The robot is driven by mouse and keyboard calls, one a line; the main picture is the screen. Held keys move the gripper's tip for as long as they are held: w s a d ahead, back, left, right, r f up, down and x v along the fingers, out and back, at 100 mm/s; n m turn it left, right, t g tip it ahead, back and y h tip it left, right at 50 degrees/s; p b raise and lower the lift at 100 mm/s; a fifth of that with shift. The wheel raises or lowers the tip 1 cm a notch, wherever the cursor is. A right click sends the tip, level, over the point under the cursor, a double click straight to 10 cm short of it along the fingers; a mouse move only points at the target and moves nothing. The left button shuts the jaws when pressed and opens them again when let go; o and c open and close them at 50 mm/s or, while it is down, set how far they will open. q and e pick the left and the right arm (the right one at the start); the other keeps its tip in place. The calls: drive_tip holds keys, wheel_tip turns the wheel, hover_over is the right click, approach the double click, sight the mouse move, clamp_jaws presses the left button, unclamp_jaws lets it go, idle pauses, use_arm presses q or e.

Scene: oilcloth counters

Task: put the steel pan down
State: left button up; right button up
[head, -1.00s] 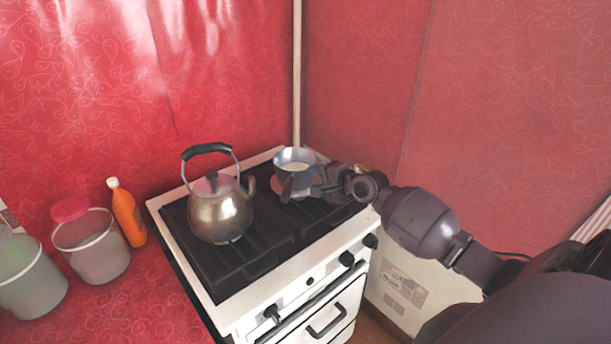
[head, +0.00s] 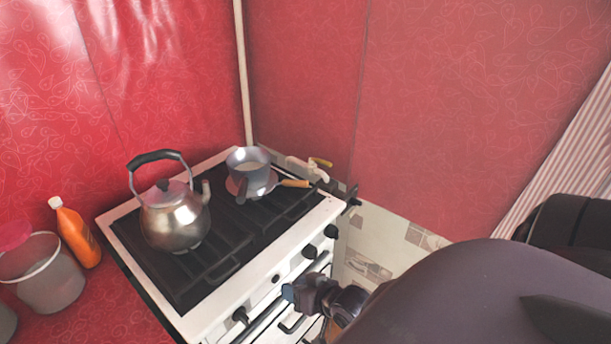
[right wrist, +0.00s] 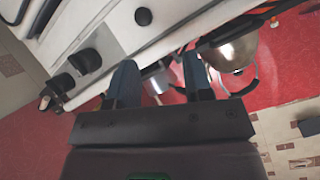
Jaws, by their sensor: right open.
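The steel pan (head: 250,173) stands upright on the back right of the stove (head: 215,321), with a pale content inside. A dark handle points toward the front. A flat brownish round thing shows under or beside it, and a wooden handle (head: 295,183) sticks out to the right; I cannot tell which piece that handle belongs to. My right gripper (head: 290,292) is open and empty in front of the stove, clear of the pan. Its two fingers show apart in the right wrist view (right wrist: 160,78). My left gripper is not in view.
A steel kettle (head: 174,220) with a black handle stands on the left burners. Red walls close off the back. Stove knobs (head: 331,231) stick out in front.

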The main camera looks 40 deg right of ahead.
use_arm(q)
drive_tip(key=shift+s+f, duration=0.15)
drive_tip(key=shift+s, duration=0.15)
use_arm(e)
drive_tip(key=s+a+f+n+h, duration=0.1)
drive_tip(key=s+a+f+n, duration=0.1)
drive_tip(key=s+a+n, duration=0.2)
drive_tip(key=s+n, duration=0.1)
drive_tip(key=s, duration=0.2)
drive_tip(key=shift+a+f+g, duration=0.2)
drive_tip(key=shift+f+g, duration=0.1)
drive_tip(key=shift+c, duration=0.4)
